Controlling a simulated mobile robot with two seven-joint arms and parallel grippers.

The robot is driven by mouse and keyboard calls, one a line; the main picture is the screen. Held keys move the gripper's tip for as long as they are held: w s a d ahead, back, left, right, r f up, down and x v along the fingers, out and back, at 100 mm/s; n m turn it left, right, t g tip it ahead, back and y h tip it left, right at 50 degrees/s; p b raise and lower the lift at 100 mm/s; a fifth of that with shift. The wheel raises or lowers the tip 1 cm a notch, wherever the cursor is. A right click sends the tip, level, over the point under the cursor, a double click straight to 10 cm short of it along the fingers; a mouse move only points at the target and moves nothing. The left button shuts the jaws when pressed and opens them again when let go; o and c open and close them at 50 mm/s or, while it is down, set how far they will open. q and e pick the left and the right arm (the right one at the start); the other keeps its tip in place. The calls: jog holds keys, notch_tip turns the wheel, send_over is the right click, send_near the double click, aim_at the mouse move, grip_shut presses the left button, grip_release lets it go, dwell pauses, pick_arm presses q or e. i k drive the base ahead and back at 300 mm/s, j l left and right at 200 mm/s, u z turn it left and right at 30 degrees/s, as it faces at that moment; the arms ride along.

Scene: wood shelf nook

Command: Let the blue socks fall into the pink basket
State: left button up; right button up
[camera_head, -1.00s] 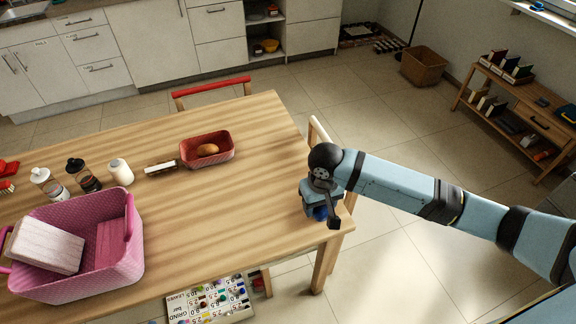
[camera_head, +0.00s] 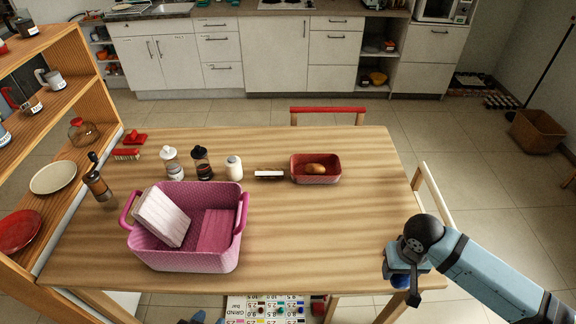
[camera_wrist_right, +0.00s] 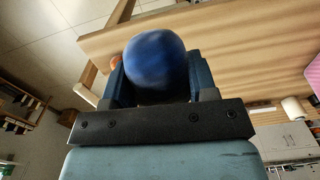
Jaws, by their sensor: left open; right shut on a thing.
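The blue socks (camera_wrist_right: 156,64) are a rounded dark blue ball between the fingers of my right gripper in the right wrist view. In the head view my right gripper (camera_head: 404,277) is shut on the blue socks (camera_head: 400,283), by the table's right front corner. The pink basket (camera_head: 185,262) stands on the table's left part, well to the left of that gripper. It holds a whitish block and a pink block. Only a small bluish part of my left gripper (camera_head: 200,318) shows at the bottom edge, below the basket; it is open.
A smaller red-pink basket (camera_head: 316,178) with a brown item stands at the table's back. Several bottles (camera_head: 203,163) stand behind the pink basket. A wooden shelf (camera_head: 50,75) borders the left side. The table (camera_head: 330,235) is clear between the pink basket and my right gripper.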

aim_at(200, 232)
jog(key=j+z, duration=0.1)
jog(key=j, duration=0.8)
jog(key=k+j+z, duration=0.1)
jog(key=j, duration=0.8)
jog(key=i+j, duration=0.2)
jog(key=j, duration=0.15)
jog(key=i+j, duration=0.2)
jog(key=j+z, duration=0.05)
jog(key=j, duration=0.05)
